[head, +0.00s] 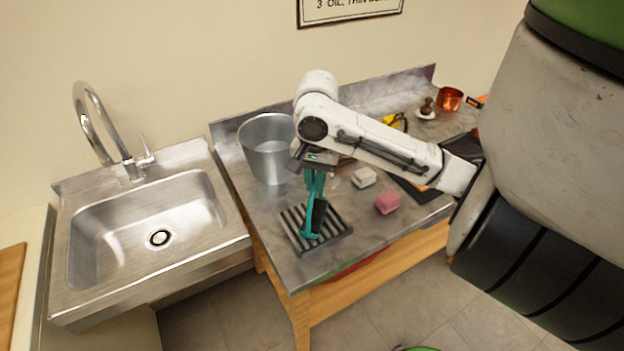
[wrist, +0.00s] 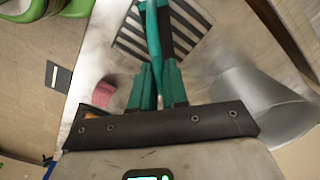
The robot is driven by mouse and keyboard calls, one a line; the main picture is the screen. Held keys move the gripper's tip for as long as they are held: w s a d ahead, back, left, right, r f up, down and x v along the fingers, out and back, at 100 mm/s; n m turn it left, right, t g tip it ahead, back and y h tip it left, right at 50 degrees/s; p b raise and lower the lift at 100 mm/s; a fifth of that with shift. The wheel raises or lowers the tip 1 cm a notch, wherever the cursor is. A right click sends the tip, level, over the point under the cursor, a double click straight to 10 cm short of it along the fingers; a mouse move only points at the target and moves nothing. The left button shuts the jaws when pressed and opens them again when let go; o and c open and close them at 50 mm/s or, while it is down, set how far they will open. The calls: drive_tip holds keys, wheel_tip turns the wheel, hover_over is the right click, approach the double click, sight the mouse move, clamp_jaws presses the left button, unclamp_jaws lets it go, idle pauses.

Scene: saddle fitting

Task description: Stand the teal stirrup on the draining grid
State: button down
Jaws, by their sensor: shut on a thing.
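The stirrup is over the draining grid (head: 289,221), a dark slatted square. Its lower end overlaps the slats; I cannot tell whether it touches them. In the wrist view the gripper (wrist: 157,77) holds a teal bar of the stirrup (wrist: 153,38) between its fingers. The grid (wrist: 128,44) lies beyond, and the stirrup's far end is cut off by the frame.
A grey metal bucket (head: 266,147) stands behind the grid. A pink block (head: 387,203) and a whitish block (head: 364,177) lie to the right. A steel sink (head: 150,225) is on the left. A copper pot (head: 449,98) is at the far back right.

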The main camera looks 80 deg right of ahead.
drive_tip(key=c, duration=1.1)
unclamp_jaws()
wheel_tip(320, 180, up, 12)
drive_tip(key=shift+r+p, duration=0.1)
drive_tip(key=shift+p, duration=0.6)
